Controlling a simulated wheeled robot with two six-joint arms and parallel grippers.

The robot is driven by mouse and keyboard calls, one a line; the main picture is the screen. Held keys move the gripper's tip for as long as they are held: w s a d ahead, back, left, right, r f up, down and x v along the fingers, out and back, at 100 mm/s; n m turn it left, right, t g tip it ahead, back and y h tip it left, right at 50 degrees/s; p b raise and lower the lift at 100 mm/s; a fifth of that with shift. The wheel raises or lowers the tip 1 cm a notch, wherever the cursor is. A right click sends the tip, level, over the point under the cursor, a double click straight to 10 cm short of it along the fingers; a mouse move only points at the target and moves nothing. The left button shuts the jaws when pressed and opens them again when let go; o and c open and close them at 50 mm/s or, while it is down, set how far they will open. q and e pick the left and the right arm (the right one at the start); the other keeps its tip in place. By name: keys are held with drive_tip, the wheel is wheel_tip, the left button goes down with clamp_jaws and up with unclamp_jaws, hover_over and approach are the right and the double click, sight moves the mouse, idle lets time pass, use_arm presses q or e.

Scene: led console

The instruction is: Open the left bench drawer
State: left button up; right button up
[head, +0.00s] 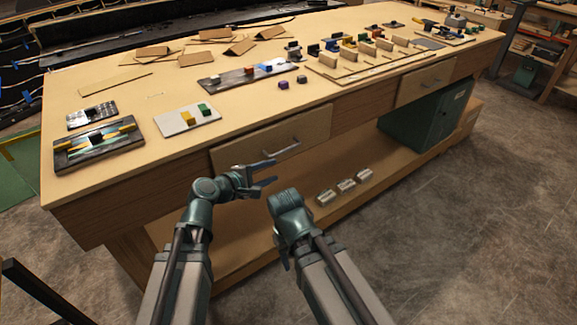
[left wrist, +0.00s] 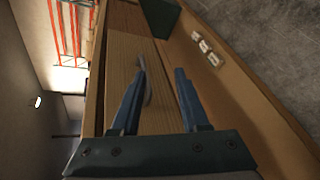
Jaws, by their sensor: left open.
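The left bench drawer (head: 275,140) is a pale wood front under the bench top, with a grey bar handle (head: 282,148). It looks closed or nearly closed; I cannot tell exactly. My left gripper (head: 268,173) is open and empty, just below and left of the handle in the head view.
A second drawer (head: 427,82) is at the right. The bench top (head: 130,95) carries trays, blocks and cardboard pieces. A lower shelf (head: 240,235) holds several small pale blocks (head: 345,186) and a green cabinet (head: 425,120). The floor at right is clear.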

sight(286, 150)
use_arm(q)
drive_tip(key=w+d+n+b, duration=0.1)
drive_tip(key=w+d, duration=0.1)
drive_tip(key=w, duration=0.2)
drive_tip(key=w+d+f+n+t+b, duration=0.1)
drive_tip(key=w+d, duration=0.1)
drive_tip(key=w, duration=0.2)
drive_tip(key=w+d+f+n+t+b, duration=0.1)
drive_tip(key=w+d, duration=0.1)
drive_tip(key=w, duration=0.2)
drive_tip(key=shift+w+d+f+b, duration=0.1)
drive_tip(key=shift+w+d+b, duration=0.1)
drive_tip(key=shift+d+b, duration=0.15)
use_arm(e)
wheel_tip(286, 150, down, 5)
drive_tip(key=shift+r, duration=0.1)
use_arm(q)
drive_tip(key=shift+c, duration=0.3)
clamp_jaws()
idle(0.6)
